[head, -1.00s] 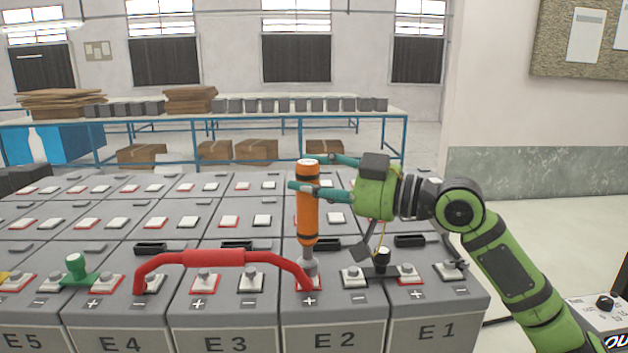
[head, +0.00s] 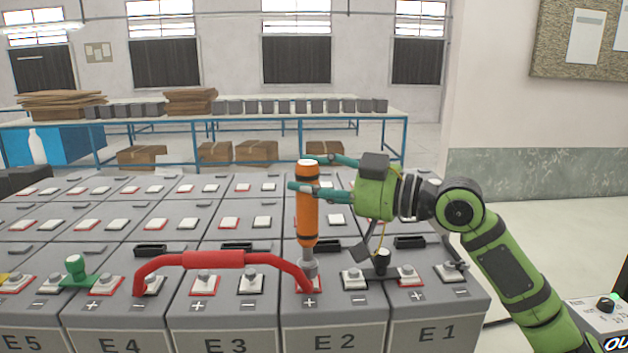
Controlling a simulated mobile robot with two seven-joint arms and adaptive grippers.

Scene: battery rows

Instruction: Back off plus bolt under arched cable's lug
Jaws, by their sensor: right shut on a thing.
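A red arched cable (head: 213,260) spans from a terminal on battery E4 (head: 118,331) over E3 (head: 226,333) to the plus terminal of E2 (head: 334,330). Its right lug end (head: 308,286) is at the E2 plus terminal. My right gripper (head: 306,174) is shut on an orange nut driver (head: 307,215), which stands upright over that terminal. The driver's grey socket (head: 309,268) is at the bolt there and hides it. I cannot tell how far the bolt is turned. My left gripper is not in view.
A black link (head: 381,267) joins E2 and E1 to the right. A green-capped piece (head: 77,267) sits near E5 and E4. More battery rows fill the back, with a long table (head: 230,116) behind. A grey panel with a knob (head: 603,312) is at lower right.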

